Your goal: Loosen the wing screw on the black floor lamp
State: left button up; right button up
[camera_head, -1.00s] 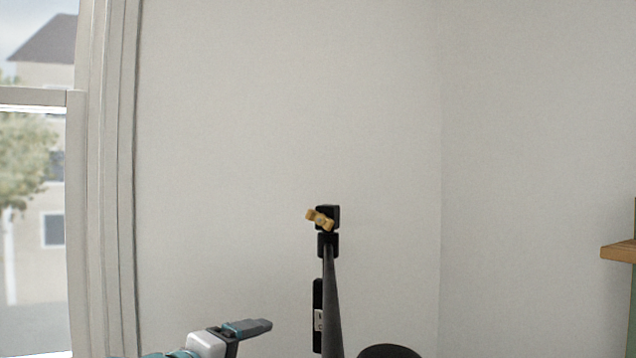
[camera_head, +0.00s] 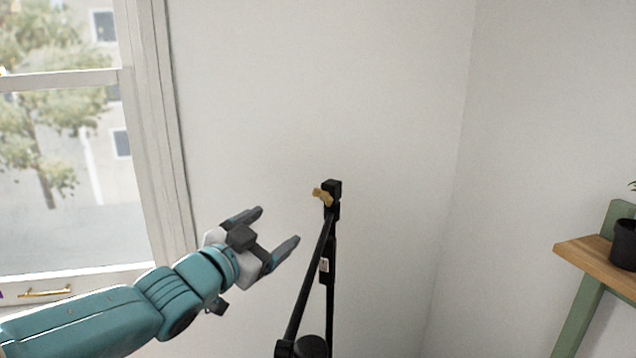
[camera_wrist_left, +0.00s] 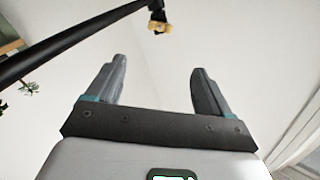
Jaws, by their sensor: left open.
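The black floor lamp (camera_head: 331,235) stands in front of the wall, right of centre in the head view. Its brass-coloured wing screw (camera_head: 322,196) sits at the top joint, on the left side. The wing screw also shows at the top of the left wrist view (camera_wrist_left: 159,26), beyond the fingertips. My left gripper (camera_head: 279,226) is open and empty, left of the lamp and a little below the wing screw. Its two fingers (camera_wrist_left: 158,78) point toward the screw with a clear gap to it. My right gripper is not in view.
A window (camera_head: 70,130) with a white frame is at the left. A wooden shelf (camera_head: 590,258) on a green support, with a dark plant pot (camera_head: 624,244), stands at the right. The space between my left gripper and the lamp is clear.

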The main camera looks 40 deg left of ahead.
aim_at(322, 196)
pick_arm(q)
jog(key=w+p, duration=0.1)
jog(key=w, duration=0.4)
jog(key=w+a+p, duration=0.1)
jog(key=w+p, duration=0.1)
jog(key=w, duration=0.4)
jog(key=w+p, duration=0.1)
jog(key=w, duration=0.4)
jog(key=shift+w+a+p, duration=0.2)
jog(key=shift+w+p, duration=0.1)
